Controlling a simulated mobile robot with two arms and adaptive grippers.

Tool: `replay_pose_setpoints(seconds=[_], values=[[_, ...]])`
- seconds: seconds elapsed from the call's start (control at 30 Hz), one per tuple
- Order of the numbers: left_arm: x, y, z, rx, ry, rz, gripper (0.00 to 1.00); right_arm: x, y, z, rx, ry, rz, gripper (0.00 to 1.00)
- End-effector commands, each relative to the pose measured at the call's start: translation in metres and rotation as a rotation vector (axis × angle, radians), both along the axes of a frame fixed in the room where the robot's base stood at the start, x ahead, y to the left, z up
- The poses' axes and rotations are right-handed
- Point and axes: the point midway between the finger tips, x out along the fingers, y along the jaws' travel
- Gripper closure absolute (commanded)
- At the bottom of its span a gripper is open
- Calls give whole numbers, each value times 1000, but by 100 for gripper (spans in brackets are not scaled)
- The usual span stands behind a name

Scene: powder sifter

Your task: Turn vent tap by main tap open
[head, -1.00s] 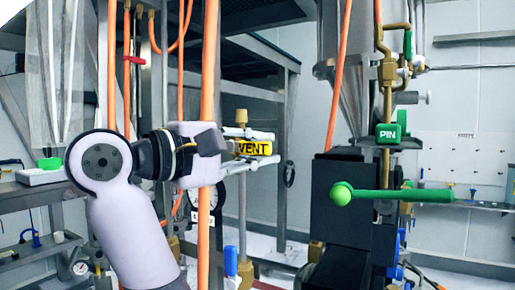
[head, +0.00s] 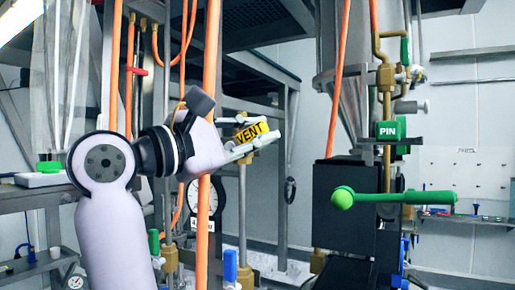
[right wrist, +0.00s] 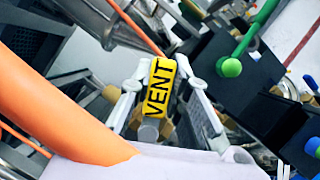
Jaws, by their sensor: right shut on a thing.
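The vent tap has a yellow handle lettered VENT (head: 251,133), left of centre in the head view. It is tilted, its right end higher. My right gripper (head: 273,126) is shut on this handle, with one pale finger above and one below it. In the right wrist view the yellow handle (right wrist: 158,88) stands between the two fingers (right wrist: 164,72). The handle's far side and its joint to the pipe are largely hidden. No label reading main tap shows. My left gripper is not in view.
To the right are a black block (head: 345,205), a green lever (head: 400,197) and a green PIN handle (head: 387,130). A round gauge (head: 193,198) is below the gripper.

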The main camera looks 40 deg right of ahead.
Motion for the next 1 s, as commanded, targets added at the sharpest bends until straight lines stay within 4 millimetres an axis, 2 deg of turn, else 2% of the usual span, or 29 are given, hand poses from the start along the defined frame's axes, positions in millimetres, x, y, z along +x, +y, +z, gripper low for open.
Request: replay_pose_setpoints(seconds=[0.3,0.83,0.87,1.0], values=[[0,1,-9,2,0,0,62,4,2,4,-47,123,0,100],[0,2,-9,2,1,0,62,4,2,6,-56,145,0,100],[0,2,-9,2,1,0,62,4,2,6,-56,145,0,81],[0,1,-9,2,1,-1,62,4,2,6,-56,144,1,72]])
